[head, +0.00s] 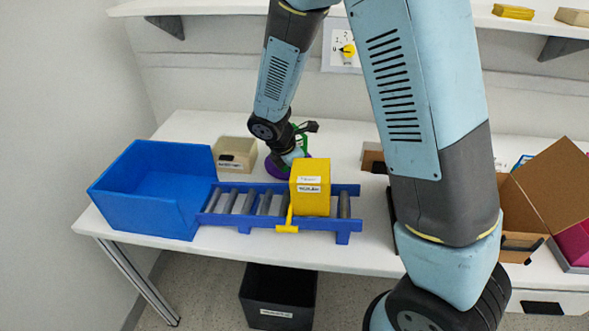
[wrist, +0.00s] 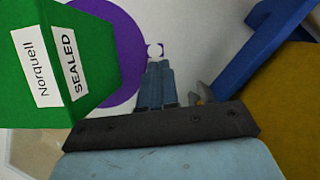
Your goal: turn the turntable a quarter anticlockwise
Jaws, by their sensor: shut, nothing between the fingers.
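The turntable (head: 274,170) is a purple disc lying on the white table behind the roller conveyor, mostly hidden by my arm in the head view. In the wrist view the purple disc (wrist: 125,35) fills the upper left. A green box (wrist: 55,60) labelled "Norquell" and "SEALED" appears over the disc, at its left. A bit of green (head: 303,137) shows beside my wrist in the head view. My gripper (wrist: 155,66) is shut and empty, its fingertips close to the disc's right edge by a small purple-and-white patch. I cannot tell whether they touch.
The blue roller conveyor (head: 345,222) carries a yellow box (head: 311,187) just in front of my gripper, with a yellow lever (head: 287,226). A blue bin (head: 145,190) and beige bin (head: 235,150) stand left. A cardboard box (head: 550,185) is right. A dial (head: 346,50) hangs behind.

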